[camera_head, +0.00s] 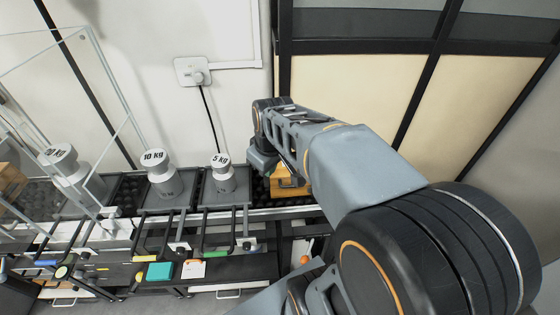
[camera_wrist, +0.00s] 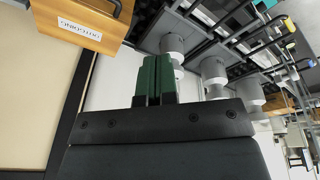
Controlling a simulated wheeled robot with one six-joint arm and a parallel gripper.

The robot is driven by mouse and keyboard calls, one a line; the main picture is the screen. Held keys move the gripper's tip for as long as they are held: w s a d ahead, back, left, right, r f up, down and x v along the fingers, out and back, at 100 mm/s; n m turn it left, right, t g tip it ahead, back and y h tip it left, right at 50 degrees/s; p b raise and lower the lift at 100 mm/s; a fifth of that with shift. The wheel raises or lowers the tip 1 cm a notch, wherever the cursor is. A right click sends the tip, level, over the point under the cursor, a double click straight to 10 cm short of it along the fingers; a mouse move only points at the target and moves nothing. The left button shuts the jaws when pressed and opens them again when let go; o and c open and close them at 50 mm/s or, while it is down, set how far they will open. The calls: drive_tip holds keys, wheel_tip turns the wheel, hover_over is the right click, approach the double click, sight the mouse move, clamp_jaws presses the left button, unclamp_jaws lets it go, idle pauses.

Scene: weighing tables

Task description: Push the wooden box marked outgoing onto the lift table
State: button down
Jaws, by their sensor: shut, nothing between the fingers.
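The wooden box (camera_head: 291,186) stands at the right end of the roller line in the head view, partly hidden behind my arm. In the wrist view the box (camera_wrist: 85,22) is at the upper left, with a dark handle and a white label that reads outgoing, upside down. My gripper (camera_wrist: 156,78) has its green fingers together with nothing between them, to the right of the box and apart from it in that picture. In the head view my gripper (camera_head: 263,163) is just left of the box; contact cannot be told there. I cannot pick out the lift table for sure.
Weights marked 5 kg (camera_head: 222,180), 10 kg (camera_head: 163,180) and 20 kg (camera_head: 68,170) stand on trays left of my gripper. A clear-panelled enclosure (camera_head: 100,120) is at the left. Another wooden box (camera_head: 10,177) shows at the left edge. A wall and cream panels close off the back.

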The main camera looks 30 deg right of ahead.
drive_tip(key=w+d+f+n+b, duration=0.2)
drive_tip(key=d+f+n, duration=0.1)
drive_tip(key=d, duration=0.5)
drive_tip(key=w+d+f+n+g+y+b, duration=0.1)
drive_tip(key=w+d+f+n+b, duration=0.1)
drive_tip(key=d+f, duration=0.4)
drive_tip(key=w+d+f+n+b, duration=0.2)
drive_tip(key=w+d+f+n, duration=0.1)
drive_tip(key=d, duration=0.8)
drive_tip(key=shift+w+f+n+g+y, duration=0.2)
drive_tip(key=shift+f+n+g+y, duration=0.15)
drive_tip(key=shift+f+n, duration=0.4)
drive_tip(key=shift+d+f, duration=0.1)
drive_tip(key=shift+f, duration=0.15)
drive_tip(key=shift+w+a, duration=0.25)
drive_tip(key=shift+a, duration=0.05)
drive_tip(key=w+a, duration=0.1)
drive_tip(key=a, duration=0.2)
drive_tip(key=w+a, duration=0.2)
drive_tip(key=a, duration=0.1)
drive_tip(key=w+a, duration=0.1)
drive_tip(key=a, duration=0.3)
drive_tip(key=shift+w, duration=0.2)
drive_tip(key=shift+d+f, duration=0.1)
drive_tip(key=shift+f, duration=0.6)
drive_tip(key=shift+s+f, duration=0.15)
